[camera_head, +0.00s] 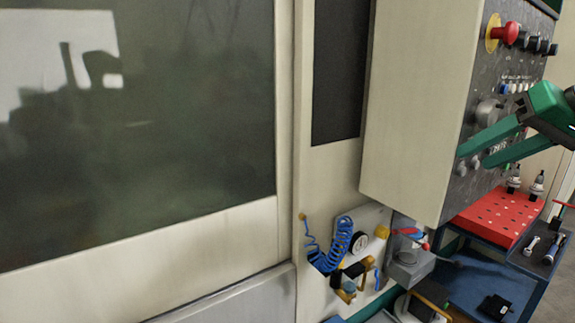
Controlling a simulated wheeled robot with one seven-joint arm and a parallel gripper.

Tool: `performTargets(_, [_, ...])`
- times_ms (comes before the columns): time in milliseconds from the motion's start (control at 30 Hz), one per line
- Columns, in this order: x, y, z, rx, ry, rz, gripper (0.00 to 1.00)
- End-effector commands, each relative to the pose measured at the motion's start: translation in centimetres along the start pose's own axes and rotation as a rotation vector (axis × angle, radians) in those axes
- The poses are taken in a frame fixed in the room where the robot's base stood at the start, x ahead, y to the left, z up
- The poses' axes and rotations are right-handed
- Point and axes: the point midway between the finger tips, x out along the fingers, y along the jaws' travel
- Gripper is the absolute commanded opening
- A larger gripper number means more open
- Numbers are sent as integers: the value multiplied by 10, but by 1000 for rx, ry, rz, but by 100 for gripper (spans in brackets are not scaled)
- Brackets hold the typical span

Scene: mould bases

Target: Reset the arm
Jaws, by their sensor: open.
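My gripper (474,157) is at the right of the head view, green, with its two fingers pointing left and apart. Nothing shows between them. It is in front of the machine's control panel (480,100) in the picture; whether it touches the panel I cannot tell. The dark wrist part behind it runs out of the right edge, so most of my arm is out of view.
A cream machine with a large dark window (150,120) fills the left. A red emergency button (510,33) sits on the panel. Below right, a red perforated rack (497,212) stands on a blue cart (470,288). A blue coiled hose (338,245) hangs low centre.

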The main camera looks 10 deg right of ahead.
Motion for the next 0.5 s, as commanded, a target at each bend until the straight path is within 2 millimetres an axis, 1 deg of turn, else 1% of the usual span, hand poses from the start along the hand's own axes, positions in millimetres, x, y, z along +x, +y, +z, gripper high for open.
performTargets(33, [20, 4, 24, 22, -64, 54, 45])
performTargets(67, [31, 6, 38, 34, -101, 84, 45])
performTargets(100, [44, 11, 59, 53, -153, 126, 45])
performTargets(167, [64, 20, 92, 85, -233, 190, 45])
performTargets(200, [75, 27, 114, 108, -288, 234, 45])
performTargets(267, [88, 37, 148, 143, -367, 295, 45])
performTargets(300, [94, 44, 170, 167, -417, 332, 45])
performTargets(400, [103, 57, 218, 217, -526, 410, 45])
performTargets(500, [105, 67, 252, 254, -602, 465, 45])
